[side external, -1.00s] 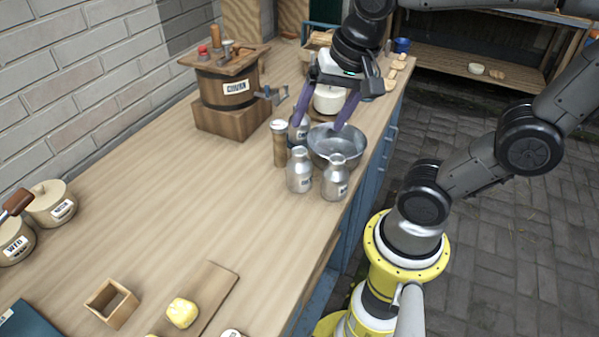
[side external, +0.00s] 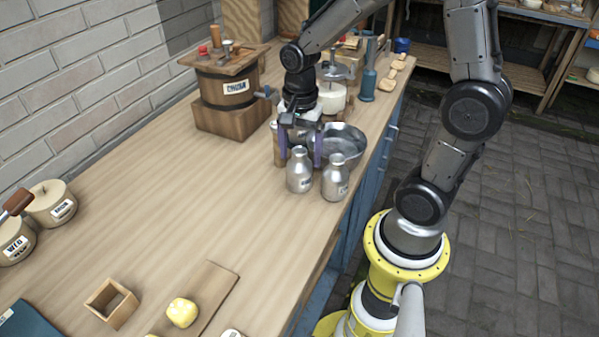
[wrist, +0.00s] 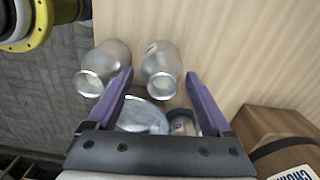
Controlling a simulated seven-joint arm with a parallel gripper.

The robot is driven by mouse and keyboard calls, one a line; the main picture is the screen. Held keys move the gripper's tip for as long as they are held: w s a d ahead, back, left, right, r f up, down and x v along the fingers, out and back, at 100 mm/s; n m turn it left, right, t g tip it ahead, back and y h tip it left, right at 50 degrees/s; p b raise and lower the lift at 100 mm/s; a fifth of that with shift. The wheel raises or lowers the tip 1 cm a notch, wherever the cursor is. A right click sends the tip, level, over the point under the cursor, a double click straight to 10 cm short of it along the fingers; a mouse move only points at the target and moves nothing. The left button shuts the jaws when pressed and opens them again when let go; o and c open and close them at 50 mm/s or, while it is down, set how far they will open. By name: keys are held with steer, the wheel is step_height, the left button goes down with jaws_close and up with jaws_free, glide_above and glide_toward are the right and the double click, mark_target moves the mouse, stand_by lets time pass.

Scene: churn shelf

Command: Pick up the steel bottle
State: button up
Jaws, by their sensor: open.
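Two steel bottles stand side by side on the bench in the side view: a left one (side external: 299,172) and a right one (side external: 335,180). In the wrist view they are the right one (wrist: 162,66) and the left one (wrist: 103,65), just beyond the fingertips. My gripper (side external: 300,158) points down, open and empty, just behind the left bottle; it also shows in the wrist view (wrist: 160,76).
A metal bowl (side external: 345,140) stands close behind the bottles, right of my gripper. A wooden churn (side external: 228,90) is at the back left. A cream-coloured vessel (side external: 332,98) is behind.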

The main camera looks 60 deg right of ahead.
mark_target(299, 169)
steer(key=shift+w+d+f, duration=0.1)
steer(key=shift+f, duration=1.4)
steer(key=shift+w+d+f, duration=0.1)
steer(key=shift+f, duration=1.4)
jaws_close()
steer(key=shift+r, duration=0.2)
